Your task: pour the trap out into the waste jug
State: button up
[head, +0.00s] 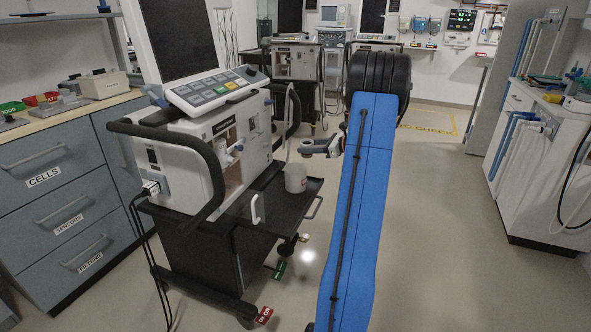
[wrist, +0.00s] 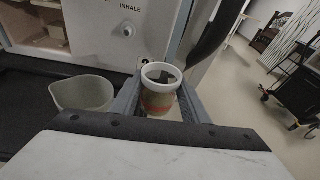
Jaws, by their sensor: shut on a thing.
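The trap (wrist: 158,103) is a small clear, brownish cup with a white rim and a reddish band. My gripper (wrist: 160,90) is shut on it, one finger on each side. The trap looks about upright, with its open mouth up; how much is inside is unclear. The waste jug (wrist: 80,93) is a pale open vessel left of the trap in the wrist view, apart from it. In the head view the jug (head: 296,178) stands on the cart's black shelf (head: 268,200). My gripper (head: 318,147) is above and slightly right of it there.
The ventilator (head: 215,150) stands on the cart behind and left of the jug, with a curved black handle (head: 212,175) in front. Blue drawers (head: 60,180) are at left, a white counter (head: 530,165) at right. The floor right of my arm is clear.

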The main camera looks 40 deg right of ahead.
jog(key=shift+s+a+r+n, duration=0.2)
jog(key=shift+a+r+n, duration=0.2)
jog(key=shift+r, duration=0.15)
jog(key=shift+s+a+r+n+t+h, duration=0.1)
jog(key=shift+s+a+n+t+h, duration=0.2)
jog(key=shift+a+n, duration=0.5)
jog(key=shift+s+a+n+t+h, duration=0.1)
jog(key=shift+s+a+n+h, duration=0.15)
jog(key=shift+a+n+h, duration=0.5)
jog(key=shift+s+a+r+n+t+h, duration=0.1)
jog(key=shift+s+a+n+t, duration=0.15)
jog(key=shift+a+n, duration=0.55)
jog(key=shift+d+n, duration=0.2)
jog(key=shift+n, duration=0.25)
jog(key=shift+s+a+r+n+t+h+p, duration=0.1)
jog(key=shift+r+n+t+h+p, duration=0.15)
jog(key=shift+n, duration=0.5)
jog(key=shift+a+r+n+t+p, duration=0.1)
jog(key=shift+r+n+t, duration=0.2)
jog(key=shift+n, duration=0.45)
jog(key=shift+a+f+n, duration=0.1)
jog(key=shift+f+n, duration=0.45)
jog(key=shift+n, duration=0.25)
jog(key=shift+s+a+r+n+t+p, duration=0.2)
jog(key=shift+s+a+n+t+p, duration=0.2)
jog(key=shift+a+n, duration=0.3)
dwell(0.5)
jog(key=shift+a+r+n, duration=0.1)
jog(key=shift+n, duration=0.5)
dwell(0.5)
